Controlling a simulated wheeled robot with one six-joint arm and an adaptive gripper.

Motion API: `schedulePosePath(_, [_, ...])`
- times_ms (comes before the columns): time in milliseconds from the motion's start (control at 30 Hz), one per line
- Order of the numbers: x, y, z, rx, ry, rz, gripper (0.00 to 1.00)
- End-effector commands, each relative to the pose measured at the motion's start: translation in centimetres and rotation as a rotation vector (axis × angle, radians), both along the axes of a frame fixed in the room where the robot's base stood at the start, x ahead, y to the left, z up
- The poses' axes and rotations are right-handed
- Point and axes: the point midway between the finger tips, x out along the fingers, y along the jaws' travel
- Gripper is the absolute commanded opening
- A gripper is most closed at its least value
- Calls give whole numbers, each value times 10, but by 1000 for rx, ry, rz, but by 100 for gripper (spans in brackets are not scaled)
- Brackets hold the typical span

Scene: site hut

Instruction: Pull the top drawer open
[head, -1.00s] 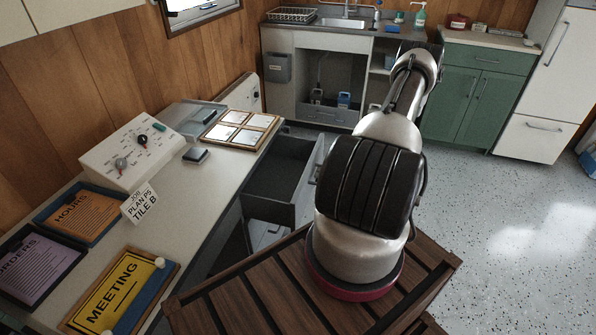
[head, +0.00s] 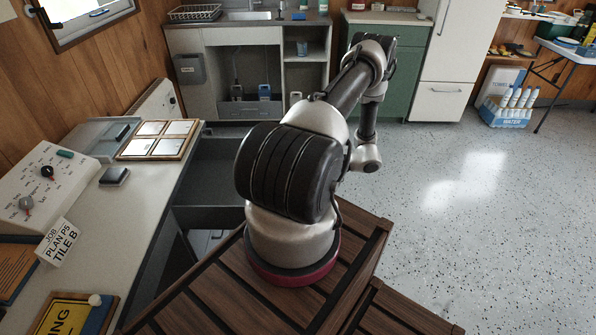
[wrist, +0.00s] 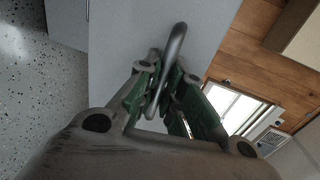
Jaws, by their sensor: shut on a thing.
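The top drawer (head: 207,216) stands pulled out from under the counter on the left in the head view. The handle is fixed to a plain grey drawer front (wrist: 125,42). In the head view my gripper is hidden behind my arm.
The counter (head: 137,207) holds a white control box (head: 45,185), a framed tile panel (head: 158,140) and a small dark block (head: 114,176). A sink unit (head: 200,95) and green cabinet (head: 398,75) stand at the back.

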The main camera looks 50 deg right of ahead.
Motion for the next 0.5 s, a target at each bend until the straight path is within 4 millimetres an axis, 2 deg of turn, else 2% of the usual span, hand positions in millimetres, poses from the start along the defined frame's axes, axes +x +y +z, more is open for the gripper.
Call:
schedulePosePath(167, [0,0,-1,-1,1,-1,0])
schedulePosePath(200, [0,0,-1,-1,1,-1,15])
schedulePosePath(300, [0,0,-1,-1,1,-1,31])
schedulePosePath(500, [0,0,0,-1,1,-1,31])
